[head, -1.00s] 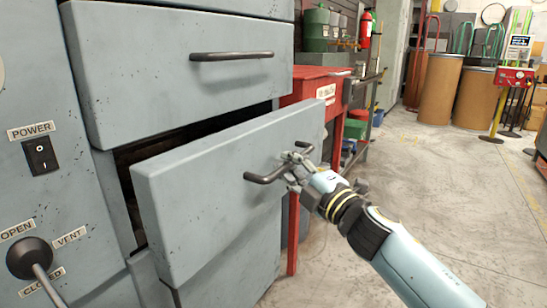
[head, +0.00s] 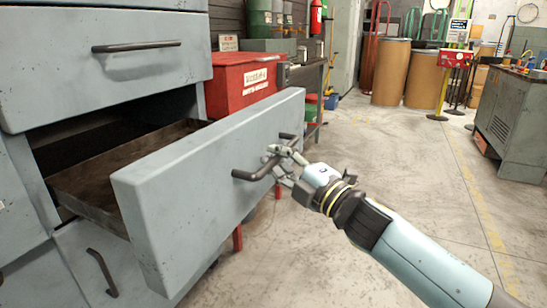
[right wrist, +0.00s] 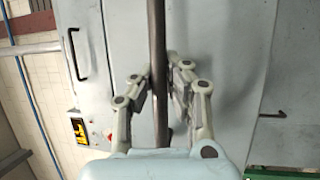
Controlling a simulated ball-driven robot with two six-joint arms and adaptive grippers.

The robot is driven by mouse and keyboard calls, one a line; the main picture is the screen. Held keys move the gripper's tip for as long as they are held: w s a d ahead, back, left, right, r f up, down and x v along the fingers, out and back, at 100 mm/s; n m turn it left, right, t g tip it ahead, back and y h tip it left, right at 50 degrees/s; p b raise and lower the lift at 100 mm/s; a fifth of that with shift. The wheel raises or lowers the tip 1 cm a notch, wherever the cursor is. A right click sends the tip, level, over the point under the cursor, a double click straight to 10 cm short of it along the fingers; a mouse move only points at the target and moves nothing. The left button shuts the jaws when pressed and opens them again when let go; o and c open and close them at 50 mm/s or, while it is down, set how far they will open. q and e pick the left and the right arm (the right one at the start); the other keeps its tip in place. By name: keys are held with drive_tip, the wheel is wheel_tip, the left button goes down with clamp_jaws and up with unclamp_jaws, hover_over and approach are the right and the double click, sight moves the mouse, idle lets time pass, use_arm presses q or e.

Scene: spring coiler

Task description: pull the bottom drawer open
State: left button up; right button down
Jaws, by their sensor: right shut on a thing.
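The pulled-out drawer (head: 190,195) is grey-blue, below a shut upper drawer (head: 105,75). It stands well out of the cabinet, and its brown, empty-looking inside (head: 110,180) shows behind the front. My right gripper (head: 277,160) is shut on the dark bar handle (head: 250,174) of this drawer. In the right wrist view the fingers (right wrist: 160,90) sit on both sides of the bar (right wrist: 156,35). My left gripper is not in view.
A lower grey panel with a slanted dark handle (head: 102,272) is under the open drawer. A red box-like stand (head: 245,82) is close behind the drawer. The concrete floor (head: 400,180) to the right is clear. A grey machine cabinet (head: 518,130) stands at far right.

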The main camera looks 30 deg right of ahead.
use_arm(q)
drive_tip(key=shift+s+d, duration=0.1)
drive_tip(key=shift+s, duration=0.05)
use_arm(e)
drive_tip(key=c, duration=1.3)
unclamp_jaws()
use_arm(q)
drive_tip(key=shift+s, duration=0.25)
use_arm(e)
drive_tip(key=shift+s, duration=0.15)
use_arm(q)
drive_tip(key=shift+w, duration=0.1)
use_arm(e)
drive_tip(key=v, duration=1.1)
drive_tip(key=shift+s+d, duration=0.15)
drive_tip(key=shift+s, duration=0.2)
